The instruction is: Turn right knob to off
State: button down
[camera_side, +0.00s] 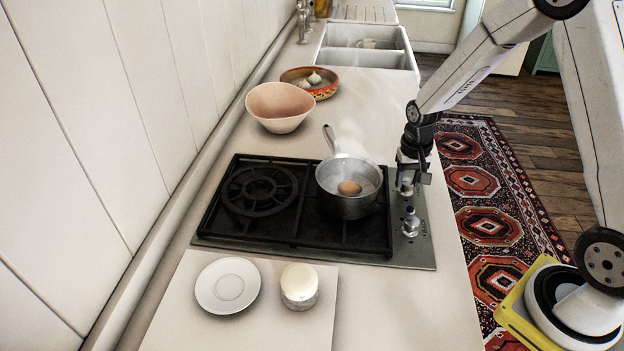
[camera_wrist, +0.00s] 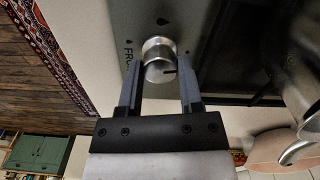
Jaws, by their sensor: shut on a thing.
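My gripper (camera_wrist: 160,72) points down at the control strip of the black gas hob and is shut on a silver knob (camera_wrist: 159,52). The knob's round top, with a dark mark line, shows between the two fingers in the wrist view. Printed letters starting "FR" stand beside it. In the side view my gripper (camera_side: 406,188) hides most of this knob, to the right of the pot. The other silver knob (camera_side: 410,222) stands apart, nearer the camera, beside lettering that looks like "BACK". A steaming steel saucepan (camera_side: 347,205) with a brown egg (camera_side: 349,188) sits on the right burner.
The saucepan's handle (camera_side: 329,138) points away toward the pink bowl (camera_side: 281,107). A patterned bowl (camera_side: 310,82) with garlic stands behind it. A white saucer (camera_side: 228,286) and a small pale-topped cup (camera_side: 299,287) stand on a board in front. The left burner (camera_side: 260,190) is empty.

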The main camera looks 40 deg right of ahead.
aim_at(408, 182)
jog(key=shift+m, duration=1.4)
jog(key=shift+c, duration=1.3)
grip_release()
jog(key=shift+r, duration=3.95)
jog(key=shift+a, duration=0.1)
